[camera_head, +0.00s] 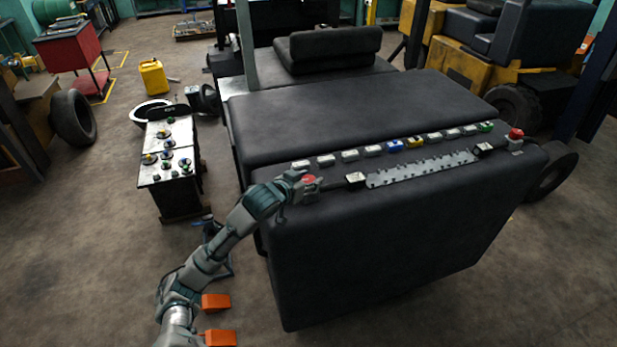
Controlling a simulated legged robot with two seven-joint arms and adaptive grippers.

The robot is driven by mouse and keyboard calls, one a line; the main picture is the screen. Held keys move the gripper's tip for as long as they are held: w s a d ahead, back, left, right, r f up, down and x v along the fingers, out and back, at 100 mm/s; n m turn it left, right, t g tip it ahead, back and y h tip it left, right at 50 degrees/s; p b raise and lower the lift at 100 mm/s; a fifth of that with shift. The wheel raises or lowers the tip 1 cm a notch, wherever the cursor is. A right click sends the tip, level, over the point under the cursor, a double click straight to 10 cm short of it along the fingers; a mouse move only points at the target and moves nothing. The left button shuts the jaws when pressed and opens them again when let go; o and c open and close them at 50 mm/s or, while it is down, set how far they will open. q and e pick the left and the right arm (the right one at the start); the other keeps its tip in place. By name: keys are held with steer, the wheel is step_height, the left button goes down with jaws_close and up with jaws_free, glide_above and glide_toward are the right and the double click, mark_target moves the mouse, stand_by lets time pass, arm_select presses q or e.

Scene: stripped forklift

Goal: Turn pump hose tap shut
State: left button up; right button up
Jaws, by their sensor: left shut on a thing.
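The stripped forklift's black body (390,230) fills the middle of the view. A red tap (309,179) sits at the left end of the fittings along its top edge. A similar red tap (516,133) is at the right end. The view shows no label telling which is the pump hose tap. My left gripper (297,184) is at the left red tap, shut on it from its left side. Its fingers are small here and partly hide the tap's near side. My right gripper is not in view.
A row of small white, blue, yellow and green blocks (395,146) runs behind a grey perforated strip (423,168). A control box with knobs (170,160) stands left of the forklift. Bare floor (90,250) lies at the left.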

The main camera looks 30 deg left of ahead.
arm_select(q)
steer(key=m+h+p, duration=0.2)
steer(key=shift+a+f+m+g+h, duration=0.1)
steer(key=shift+a+m+g+h, duration=0.05)
steer(key=shift+m+g+h, duration=0.2)
steer(key=shift+m+g+h+p, duration=0.35)
steer(key=shift+m+h, duration=0.4)
steer(key=shift+h, duration=0.3)
steer(key=shift+m+g+h, duration=0.3)
steer(key=shift+m+h, duration=0.2)
steer(key=m+g+h+b, duration=0.2)
steer(key=m+g+h, duration=0.2)
steer(key=m, duration=0.1)
steer(key=shift+f+m+h, duration=0.1)
steer(key=shift+m+h, duration=0.2)
steer(key=shift+h, duration=0.1)
steer(key=m+g+h+b, duration=0.1)
steer(key=m+g, duration=0.2)
steer(key=shift+g+h, duration=0.3)
steer(key=shift+m+g+b, duration=0.45)
steer(key=shift+m+g, duration=0.75)
steer(key=shift+g, duration=0.2)
steer(key=shift+f, duration=0.1)
